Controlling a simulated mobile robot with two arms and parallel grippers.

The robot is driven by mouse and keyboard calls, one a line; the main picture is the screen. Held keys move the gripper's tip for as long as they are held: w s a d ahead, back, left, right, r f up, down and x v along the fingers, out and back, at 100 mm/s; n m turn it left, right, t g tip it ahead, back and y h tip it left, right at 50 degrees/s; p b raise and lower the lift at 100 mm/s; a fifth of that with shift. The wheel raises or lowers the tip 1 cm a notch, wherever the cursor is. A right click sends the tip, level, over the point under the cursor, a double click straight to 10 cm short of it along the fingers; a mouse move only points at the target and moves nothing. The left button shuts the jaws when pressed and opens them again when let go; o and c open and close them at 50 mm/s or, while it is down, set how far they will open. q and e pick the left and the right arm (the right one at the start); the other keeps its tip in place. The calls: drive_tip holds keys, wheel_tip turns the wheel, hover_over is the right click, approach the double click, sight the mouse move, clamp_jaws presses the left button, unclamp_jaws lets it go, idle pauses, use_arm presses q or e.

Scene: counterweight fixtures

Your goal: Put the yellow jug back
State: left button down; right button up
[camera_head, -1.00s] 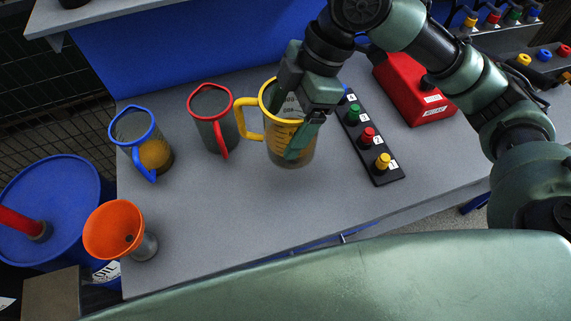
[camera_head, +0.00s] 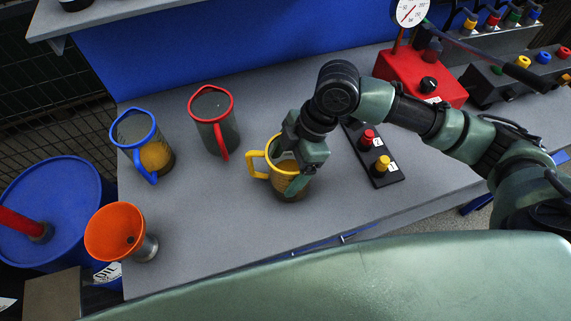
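The yellow jug (camera_head: 257,168), clear-sided with a yellow rim and handle, stands upright at the middle of the grey table. It holds some amber liquid. Its base appears to be at the tabletop, but I cannot tell whether it fully rests there. My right gripper (camera_head: 296,178) reaches down over the jug's right side and appears shut on its wall, one finger outside. The gripper and wrist hide part of the rim and the right side. My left gripper is not in view.
The red jug (camera_head: 215,136) and blue jug (camera_head: 157,157) stand to the left on the table (camera_head: 230,235). An orange funnel (camera_head: 112,231) is at the left edge. A button strip (camera_head: 386,176) lies right of the gripper; a red gauge box (camera_head: 420,75) is behind. The front left tabletop is clear.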

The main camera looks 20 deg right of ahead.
drive_tip(key=o, duration=1.7)
drive_tip(key=shift+o, duration=0.2)
drive_tip(key=v, duration=1.2)
drive_tip(key=shift+b, duration=0.35)
